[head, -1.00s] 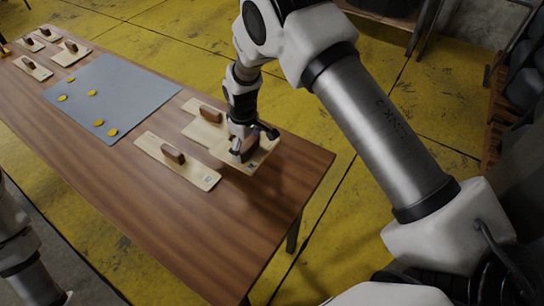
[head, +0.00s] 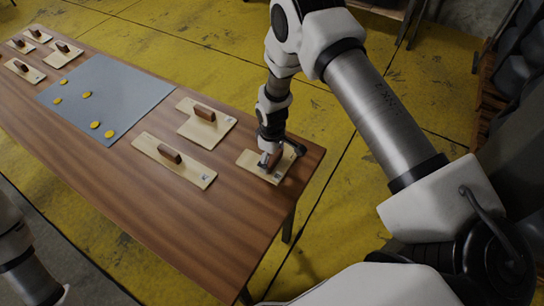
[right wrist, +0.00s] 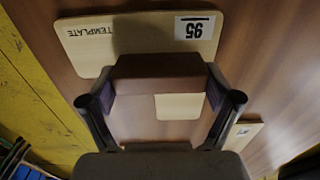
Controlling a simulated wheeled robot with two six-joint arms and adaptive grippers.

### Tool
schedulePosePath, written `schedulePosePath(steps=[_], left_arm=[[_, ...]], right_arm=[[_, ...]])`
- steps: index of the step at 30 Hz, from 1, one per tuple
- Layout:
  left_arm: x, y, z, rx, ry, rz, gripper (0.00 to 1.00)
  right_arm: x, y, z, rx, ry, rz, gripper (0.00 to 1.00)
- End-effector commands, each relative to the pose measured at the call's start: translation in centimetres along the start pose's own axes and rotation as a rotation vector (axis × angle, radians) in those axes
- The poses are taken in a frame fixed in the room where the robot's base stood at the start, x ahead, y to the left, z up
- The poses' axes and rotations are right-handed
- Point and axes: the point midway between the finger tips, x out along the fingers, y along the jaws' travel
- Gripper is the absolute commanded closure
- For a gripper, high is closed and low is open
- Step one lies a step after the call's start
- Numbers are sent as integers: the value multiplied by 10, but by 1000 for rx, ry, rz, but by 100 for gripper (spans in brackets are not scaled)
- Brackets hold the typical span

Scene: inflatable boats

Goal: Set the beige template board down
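The beige template board (head: 249,157) is at the right end of the wooden table, flat on the top or very close to it; any small gap cannot be told. In the right wrist view the board (right wrist: 145,42) shows the word TEMPLATE and a label with 95, upside down. Its brown handle (right wrist: 158,68) sits between the two fingers of my right gripper (right wrist: 160,90), which appear closed against its ends. In the head view my right gripper (head: 271,160) comes down onto the handle from above. My left gripper is out of view; only part of that arm shows at the lower left.
Two other beige boards with brown handles lie left of it: a squarer one (head: 190,128) and a long one (head: 190,175). A grey mat (head: 115,92) with several yellow discs lies farther left, then several smaller boards. The table's front right (head: 215,235) is clear.

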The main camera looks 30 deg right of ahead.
Motion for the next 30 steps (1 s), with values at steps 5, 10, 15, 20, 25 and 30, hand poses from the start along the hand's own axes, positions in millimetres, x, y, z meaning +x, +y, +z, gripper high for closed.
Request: schedulePosePath(steps=[5, 10, 15, 20, 25, 30], left_arm=[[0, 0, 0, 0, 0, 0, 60], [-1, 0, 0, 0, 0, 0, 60], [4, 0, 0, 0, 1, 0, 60], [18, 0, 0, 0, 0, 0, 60], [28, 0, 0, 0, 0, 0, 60], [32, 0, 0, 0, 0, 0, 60]], right_arm=[[0, 0, 0, 0, 0, 0, 0], [-2, 0, 0, 0, 0, 0, 0], [-16, 1, -1, 0, 3, 2, 0], [-53, 0, -1, 0, 4, 3, 0], [-96, 0, -1, 0, 5, 3, 0], [-120, 0, 0, 0, 1, 1, 0]])
